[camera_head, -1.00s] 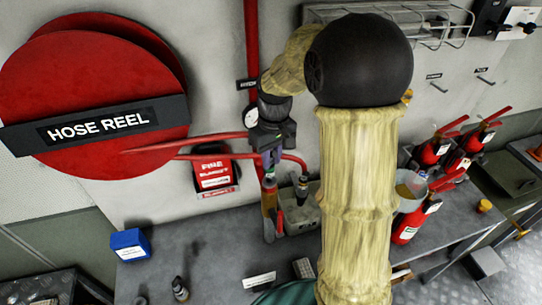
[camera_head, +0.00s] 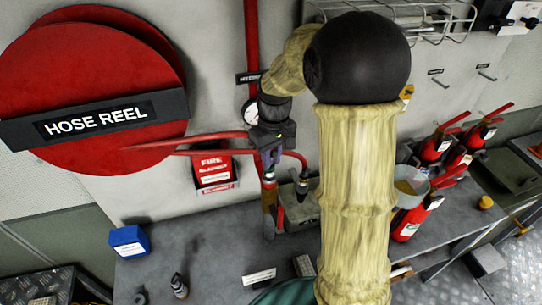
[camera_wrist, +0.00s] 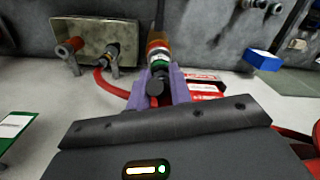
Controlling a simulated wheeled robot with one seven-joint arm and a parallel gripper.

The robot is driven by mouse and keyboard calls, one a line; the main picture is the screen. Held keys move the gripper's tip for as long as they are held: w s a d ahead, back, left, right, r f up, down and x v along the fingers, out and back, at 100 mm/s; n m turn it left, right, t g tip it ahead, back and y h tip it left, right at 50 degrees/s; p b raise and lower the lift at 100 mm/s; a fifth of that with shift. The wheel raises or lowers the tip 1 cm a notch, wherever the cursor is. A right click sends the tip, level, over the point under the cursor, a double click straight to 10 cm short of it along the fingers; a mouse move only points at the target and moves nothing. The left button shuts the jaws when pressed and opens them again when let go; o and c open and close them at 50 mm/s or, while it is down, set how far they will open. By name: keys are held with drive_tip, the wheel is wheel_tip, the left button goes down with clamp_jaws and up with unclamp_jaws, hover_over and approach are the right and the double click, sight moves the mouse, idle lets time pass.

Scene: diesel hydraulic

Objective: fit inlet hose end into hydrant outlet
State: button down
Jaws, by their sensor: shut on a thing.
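My gripper (camera_head: 268,158) points down over the bench, its purple fingers (camera_wrist: 160,87) shut on an upright cylindrical fitting. The fitting (camera_wrist: 158,52) shows a dark stub between the fingers, then green, white and orange-brown bands; in the head view its orange-brown lower part (camera_head: 268,200) shows below the fingers. I cannot tell whether it is the inlet hose end or whether it is seated in anything. A red hose (camera_head: 205,140) runs from the reel behind my gripper to a dark fitting (camera_head: 302,184) at a grey box (camera_head: 303,213). The hydrant outlet is not clearly identifiable.
The hose reel (camera_head: 70,85) and fire blanket box (camera_head: 212,172) are on the wall. A red pipe with a gauge (camera_head: 251,110) stands behind my wrist. Extinguishers (camera_head: 408,222) and a bucket (camera_head: 412,190) stand right. A blue box (camera_head: 129,241) sits left on the bench.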

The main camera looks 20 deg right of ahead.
drive_tip(key=shift+f, duration=0.2)
drive_tip(key=c, duration=1.2)
unclamp_jaws()
drive_tip(key=shift+r, duration=0.15)
drive_tip(key=r+b, duration=0.1)
drive_tip(key=r, duration=1)
drive_tip(key=r+b, duration=0.1)
drive_tip(key=r, duration=0.5)
drive_tip(key=shift+w+d+r+b, duration=0.1)
drive_tip(key=shift+w+d+b, duration=0.1)
drive_tip(key=shift+d+b, duration=0.15)
drive_tip(key=s+f+m+t, duration=0.1)
drive_tip(key=s+f, duration=0.3)
drive_tip(key=f, duration=0.3)
drive_tip(key=s+a+f+m+t, duration=0.1)
drive_tip(key=s+f, duration=0.4)
drive_tip(key=f, duration=0.3)
drive_tip(key=s+f+m+b, duration=0.1)
drive_tip(key=s+f, duration=0.3)
drive_tip(key=f, duration=0.4)
drive_tip(key=shift+s+a+f+m+t+h, duration=0.1)
drive_tip(key=shift+s+a+m+t+h, duration=0.05)
drive_tip(key=shift+s+m+t+h, duration=0.2)
